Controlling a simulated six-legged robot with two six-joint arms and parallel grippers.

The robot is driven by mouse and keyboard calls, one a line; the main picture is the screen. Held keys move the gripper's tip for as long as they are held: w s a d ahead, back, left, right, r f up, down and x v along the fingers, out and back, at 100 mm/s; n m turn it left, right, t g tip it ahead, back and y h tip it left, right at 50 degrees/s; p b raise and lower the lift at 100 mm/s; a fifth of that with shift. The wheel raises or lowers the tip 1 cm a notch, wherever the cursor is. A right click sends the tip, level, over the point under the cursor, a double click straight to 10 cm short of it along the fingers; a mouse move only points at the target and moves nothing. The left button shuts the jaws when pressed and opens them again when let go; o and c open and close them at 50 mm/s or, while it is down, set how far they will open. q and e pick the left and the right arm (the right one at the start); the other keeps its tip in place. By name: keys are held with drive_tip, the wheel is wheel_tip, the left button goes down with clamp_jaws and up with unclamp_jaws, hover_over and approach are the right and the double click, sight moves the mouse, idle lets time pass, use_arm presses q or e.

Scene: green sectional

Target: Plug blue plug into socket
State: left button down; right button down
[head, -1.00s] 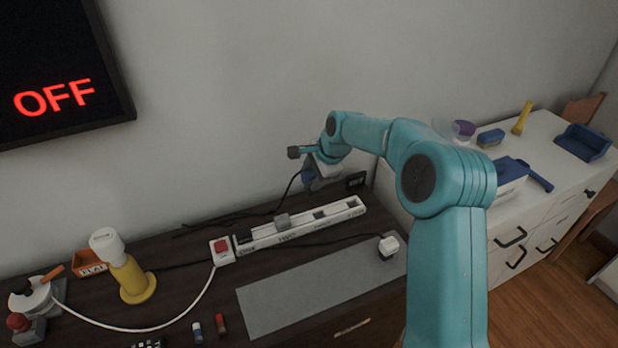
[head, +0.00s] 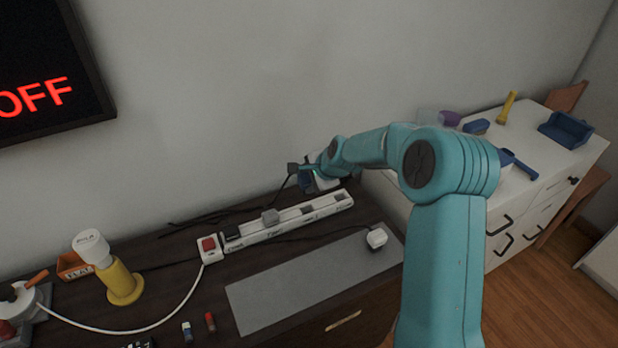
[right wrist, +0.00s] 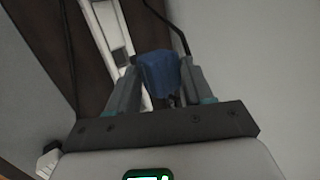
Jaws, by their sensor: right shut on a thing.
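The blue plug (right wrist: 158,74) is between the two fingers of my right gripper (right wrist: 158,66), which is shut on it. In the head view the right gripper (head: 309,180) is beside the wall, above the far right end of the white power strip (head: 290,222); a little blue of the plug shows there, mostly covered by the gripper. A dark cord leads away from the plug. The strip has a red switch, a grey plug (head: 270,217) in it and dark socket openings. In the right wrist view the strip (right wrist: 108,28) lies beyond the left finger. Whether the plug touches the strip cannot be told.
A white plug (head: 377,238) stands on the grey mat (head: 300,285). A yellow stand (head: 121,284) and a white cable are at left. The wall is close behind the strip. A wall screen (head: 45,80) reads OFF. White drawers (head: 535,180) stand at right.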

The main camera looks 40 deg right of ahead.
drive_tip(key=shift+r+p, duration=0.1)
drive_tip(key=shift+p, duration=0.25)
wheel_tip(320, 180, down, 6)
drive_tip(key=b, duration=0.5)
drive_tip(key=shift+p, duration=0.4)
idle(1.2)
drive_tip(key=shift+f+b, duration=1.35)
drive_tip(key=shift+f, duration=0.25)
drive_tip(key=shift+c, duration=2.3)
unclamp_jaws()
drive_tip(key=shift+r, duration=0.1)
drive_tip(key=shift+o, duration=0.4)
